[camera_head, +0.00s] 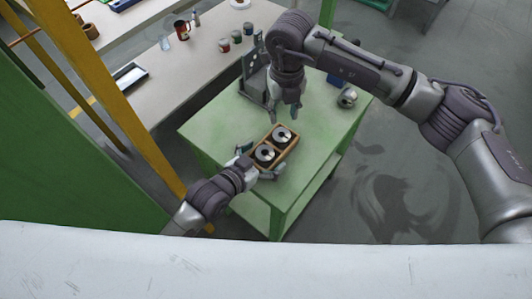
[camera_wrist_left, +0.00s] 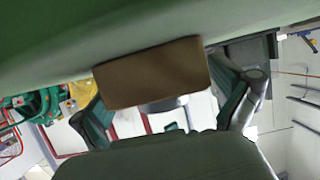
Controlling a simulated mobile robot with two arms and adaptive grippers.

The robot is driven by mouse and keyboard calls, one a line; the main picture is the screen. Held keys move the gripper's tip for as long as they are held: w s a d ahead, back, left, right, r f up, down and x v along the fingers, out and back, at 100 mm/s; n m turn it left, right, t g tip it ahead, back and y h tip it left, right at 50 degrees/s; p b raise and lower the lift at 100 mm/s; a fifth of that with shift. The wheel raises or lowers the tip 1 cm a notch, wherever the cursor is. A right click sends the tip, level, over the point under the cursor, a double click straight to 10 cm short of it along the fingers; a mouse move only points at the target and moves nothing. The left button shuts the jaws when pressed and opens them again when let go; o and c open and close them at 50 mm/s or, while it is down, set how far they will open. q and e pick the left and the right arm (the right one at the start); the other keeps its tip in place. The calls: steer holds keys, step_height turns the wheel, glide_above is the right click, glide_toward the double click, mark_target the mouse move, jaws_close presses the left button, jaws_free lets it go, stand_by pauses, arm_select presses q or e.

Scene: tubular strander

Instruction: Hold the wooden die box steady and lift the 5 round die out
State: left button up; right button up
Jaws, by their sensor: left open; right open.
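The wooden die box (camera_head: 290,151) sits on the green table, with two round dark metal dies in it. The far die (camera_head: 281,135) and the near die (camera_head: 265,153) each have a centre hole; I cannot read which is the 5. My left gripper (camera_head: 261,161) is open at the box's near end, one finger on each side. In the left wrist view the brown end of the box (camera_wrist_left: 152,73) shows between the spread fingers of my left gripper (camera_wrist_left: 168,105); contact is unclear. My right gripper (camera_head: 285,112) is open and empty, pointing down above and just beyond the far die.
The green table (camera_head: 210,127) has free room left of the box. A grey upright fixture (camera_head: 254,82) stands behind, and a round metal part (camera_head: 347,97) lies at the right corner. A pale bench (camera_head: 185,70) holds a red mug (camera_head: 181,30) and small cans.

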arm_select(q)
steer(key=shift+w+d+f, duration=0.15)
steer(key=shift+w+d, duration=0.05)
steer(key=c, duration=1.1)
steer(key=shift+c, duration=0.3)
